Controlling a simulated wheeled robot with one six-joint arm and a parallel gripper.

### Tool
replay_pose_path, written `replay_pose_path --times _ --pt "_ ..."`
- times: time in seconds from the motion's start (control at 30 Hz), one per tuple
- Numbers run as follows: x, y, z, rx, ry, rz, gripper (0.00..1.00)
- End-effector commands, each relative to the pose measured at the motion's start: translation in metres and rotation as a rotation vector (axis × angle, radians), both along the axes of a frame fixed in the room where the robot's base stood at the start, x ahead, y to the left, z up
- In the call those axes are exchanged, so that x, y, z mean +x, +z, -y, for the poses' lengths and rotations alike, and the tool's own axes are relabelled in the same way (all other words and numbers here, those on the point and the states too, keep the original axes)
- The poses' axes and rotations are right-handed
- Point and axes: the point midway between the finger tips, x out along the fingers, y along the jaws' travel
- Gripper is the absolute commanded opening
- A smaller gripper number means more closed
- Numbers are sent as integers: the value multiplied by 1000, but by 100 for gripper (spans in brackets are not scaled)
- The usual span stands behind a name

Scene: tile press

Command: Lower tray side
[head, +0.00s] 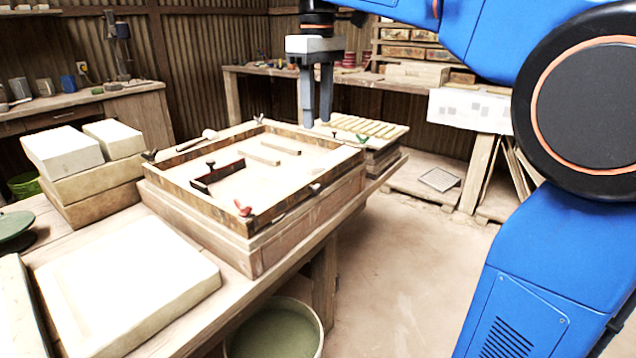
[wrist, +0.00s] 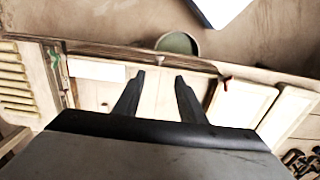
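A square wooden tray (head: 300,204) with low brown sides sits on a thick wooden base on the bench in the head view. Its sides stand upright around a pale floor. Small clamps sit at its corners: a red one (head: 243,208) at the front, a green one (head: 362,139) at the right and dark ones elsewhere. My gripper (head: 316,125) hangs above the tray's far right part, pointing down. In the wrist view my gripper (wrist: 159,76) has its two fingers apart with nothing between them. The tray side (wrist: 140,54) crosses beyond the fingertips, apart from them.
A dark bar with a knob (head: 217,177) and loose strips (head: 258,155) lie inside the tray. Pale blocks (head: 95,178) are stacked at left, and a large slab (head: 130,290) lies in front. A bucket (head: 278,330) stands below the bench edge.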

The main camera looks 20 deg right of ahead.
Motion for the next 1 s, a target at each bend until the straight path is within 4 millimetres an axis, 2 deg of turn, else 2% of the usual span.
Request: replay_pose_path --times 0.7,1.0 --pt "-1 -121 1 0 -1 -1 37" --pt "-1 -159 0 -1 -1 -1 37"
